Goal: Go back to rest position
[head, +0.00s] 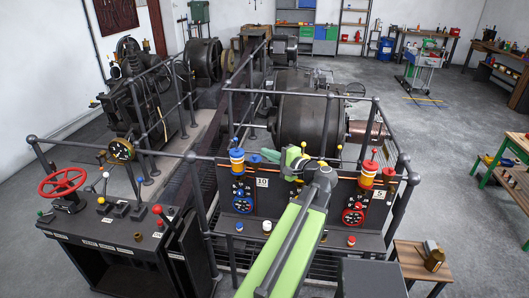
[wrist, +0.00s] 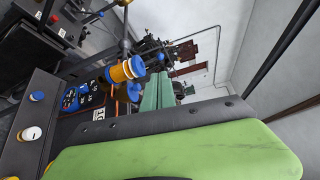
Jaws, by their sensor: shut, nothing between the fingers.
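My gripper (head: 270,155) shows in the head view at the end of my green arm, above the control desk and left of the arm's wrist joint. It is shut and empty. In the wrist view my own green arm link fills the bottom. The orange and blue post (wrist: 125,70) shows there beside the panel with a blue dial (wrist: 69,99).
A second orange post with a red top (head: 369,174) stands at the right of the desk, above a red dial (head: 353,215). Grey railings (head: 300,93) surround the dark machines. A console with a red handwheel (head: 62,184) stands left. A wooden stool (head: 410,262) stands right. Open floor (head: 440,150) lies right.

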